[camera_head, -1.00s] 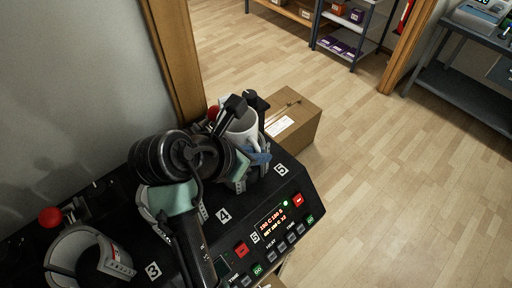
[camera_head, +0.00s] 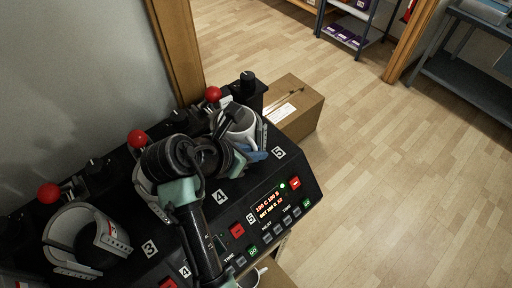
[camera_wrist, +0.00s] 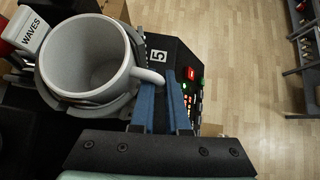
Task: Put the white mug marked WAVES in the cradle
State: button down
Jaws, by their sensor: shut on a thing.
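The white mug (camera_head: 240,124) is upright within the curved grey cradle (camera_head: 262,136) at station 5 of the black press. In the wrist view the mug (camera_wrist: 85,58) shows its empty inside, and the grey cradle wall (camera_wrist: 105,104) curves around it. The word WAVES is on a white block beside the mug's upper left in that view. My gripper (camera_wrist: 161,100) has blue fingers and is shut on the mug's handle; it also shows in the head view (camera_head: 251,153). Whether the mug's base touches the cradle's bottom is hidden.
The black press (camera_head: 185,245) has red knobs, buttons and a lit display. An open cradle (camera_head: 85,240) stands at station 3. My arm covers much of station 4. A cardboard box (camera_head: 293,105) sits behind the press, and open floor lies to the right.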

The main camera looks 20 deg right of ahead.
jog(key=c, duration=0.8)
grip_release()
jog(key=shift+r, duration=0.1)
jog(key=shift+c, duration=0.2)
jog(key=shift+a, duration=0.1)
jog(key=v, duration=1.2)
jog(key=shift+s+r+p, duration=0.25)
jog(key=shift+r+p, duration=0.05)
jog(key=shift+p, duration=0.05)
jog(key=shift+a, duration=0.2)
jog(key=shift+d, duration=0.1)
